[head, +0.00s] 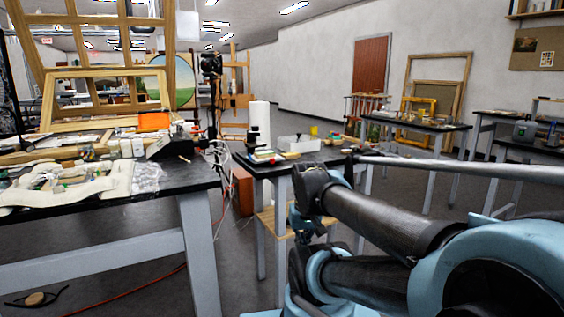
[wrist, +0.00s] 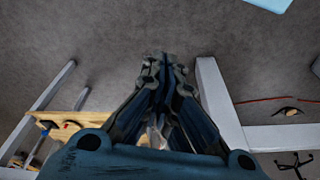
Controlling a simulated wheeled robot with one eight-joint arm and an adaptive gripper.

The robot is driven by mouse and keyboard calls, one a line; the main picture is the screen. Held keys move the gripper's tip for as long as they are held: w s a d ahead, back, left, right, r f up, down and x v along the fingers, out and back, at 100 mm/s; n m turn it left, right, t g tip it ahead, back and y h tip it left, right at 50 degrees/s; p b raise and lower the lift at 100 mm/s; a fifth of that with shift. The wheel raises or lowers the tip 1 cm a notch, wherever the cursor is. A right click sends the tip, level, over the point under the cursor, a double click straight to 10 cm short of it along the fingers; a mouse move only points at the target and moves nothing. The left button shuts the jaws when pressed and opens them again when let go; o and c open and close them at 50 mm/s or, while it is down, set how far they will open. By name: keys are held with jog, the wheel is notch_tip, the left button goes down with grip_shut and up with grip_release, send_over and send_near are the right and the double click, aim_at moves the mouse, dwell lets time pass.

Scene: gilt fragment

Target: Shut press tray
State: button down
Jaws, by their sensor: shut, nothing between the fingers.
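My gripper (wrist: 165,62) shows in the wrist view with its dark fingers together and nothing between them. It points over bare grey floor, apart from any object. In the head view my arm crosses the lower right, and the fingers cannot be made out clearly. I cannot identify a press or its tray in either view. A small white open box (head: 299,144) sits on the middle table, but I cannot tell whether it belongs to a press.
A cluttered black-topped table (head: 172,180) stands at left with wooden frames on it. The middle table (head: 262,169) has a wooden lower shelf (head: 268,221), close to my arm. More tables (head: 425,123) stand at the back right. Grey floor (head: 235,270) lies between the tables. A red cable crosses the floor.

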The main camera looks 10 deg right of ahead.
jog(key=w+r+m+y, duration=0.1)
jog(key=w+r+m, duration=1.2)
jog(key=w+r, duration=0.3)
jog(key=w+d+r+m+y, duration=0.1)
jog(key=w+d+r+m, duration=0.1)
jog(key=w+m, duration=0.4)
jog(key=w+d+r+m+t, duration=0.1)
jog(key=w+d+r+m, duration=0.15)
jog(key=w, duration=0.65)
jog(key=w+d+r+m+y, duration=0.1)
jog(key=w+d+r+m, duration=0.15)
jog(key=w+m, duration=0.35)
jog(key=shift+n, duration=0.25)
jog(key=w+a+f, duration=0.1)
jog(key=w+f, duration=0.1)
jog(key=f, duration=0.1)
jog(key=w+a+f, duration=0.2)
jog(key=f, duration=0.1)
jog(key=w+a+f, duration=0.2)
jog(key=f, duration=0.1)
jog(key=shift+w, duration=0.1)
jog(key=shift+w+a, duration=0.4)
jog(key=shift+w, duration=0.05)
